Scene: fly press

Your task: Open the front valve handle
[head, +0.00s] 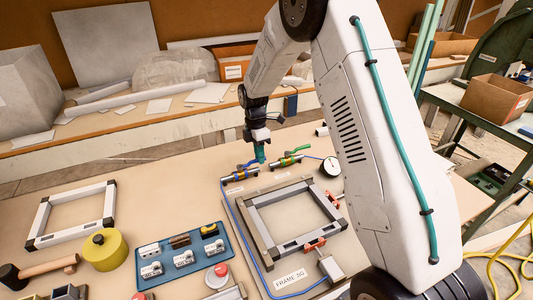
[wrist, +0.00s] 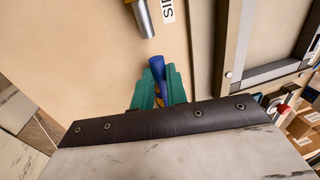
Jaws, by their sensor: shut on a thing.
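My gripper (head: 260,156) comes down from above and is shut on this handle. A metal pipe end (wrist: 144,18) shows just beyond the handle in the wrist view. How far the handle is turned is hard to tell.
A second valve with a green handle (head: 289,159) stands close behind and to the right. A round gauge (head: 330,166) is farther right. The grey frame (head: 251,222) lies in front.

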